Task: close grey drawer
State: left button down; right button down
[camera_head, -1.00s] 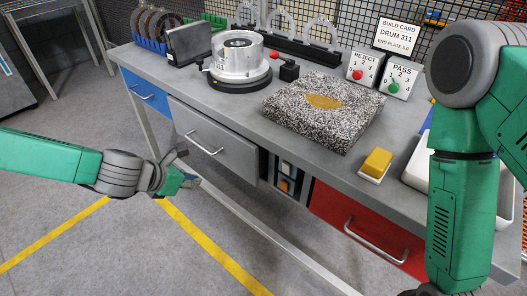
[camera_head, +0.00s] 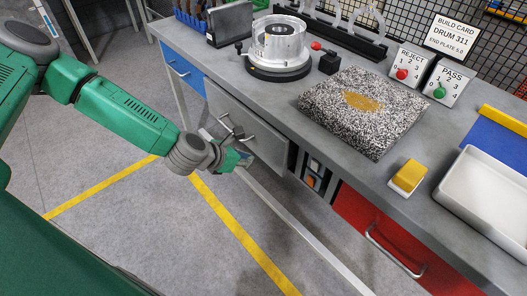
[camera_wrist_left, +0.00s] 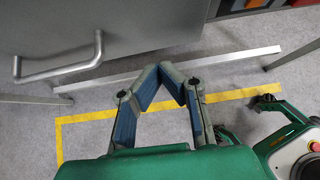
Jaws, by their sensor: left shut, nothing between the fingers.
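The grey drawer (camera_head: 268,142) is under the bench, between the blue drawer and a small open rack. Its front carries a bar handle (camera_head: 232,128), also seen at the upper left of the left wrist view (camera_wrist_left: 60,68). How far the drawer stands out is hard to tell from here. My left gripper (camera_head: 246,158) is in front of the drawer, low and just right of the handle. In the left wrist view my left gripper (camera_wrist_left: 161,68) has its fingertips together, empty, beside the drawer front; contact cannot be made out. My right gripper is not in view.
A blue drawer (camera_head: 183,75) is to the left and a red drawer (camera_head: 375,235) with a handle to the right. The bench top (camera_head: 290,88) holds a metal drum, a speckled block and a white tray. A bench rail runs low over open floor.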

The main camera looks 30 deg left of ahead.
aim_at(269, 153)
pick_arm(q)
jog(key=w+d, duration=0.1)
jog(key=w+d+f, duration=0.1)
jog(key=w, duration=0.1)
jog(key=w+d, duration=0.1)
jog(key=w, duration=0.1)
jog(key=shift+f+p, duration=0.15)
jog(key=shift+p, duration=0.15)
jog(key=shift+w+a, duration=0.15)
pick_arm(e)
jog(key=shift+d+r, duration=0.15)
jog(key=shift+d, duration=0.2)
pick_arm(q)
jog(key=shift+a+f, duration=0.15)
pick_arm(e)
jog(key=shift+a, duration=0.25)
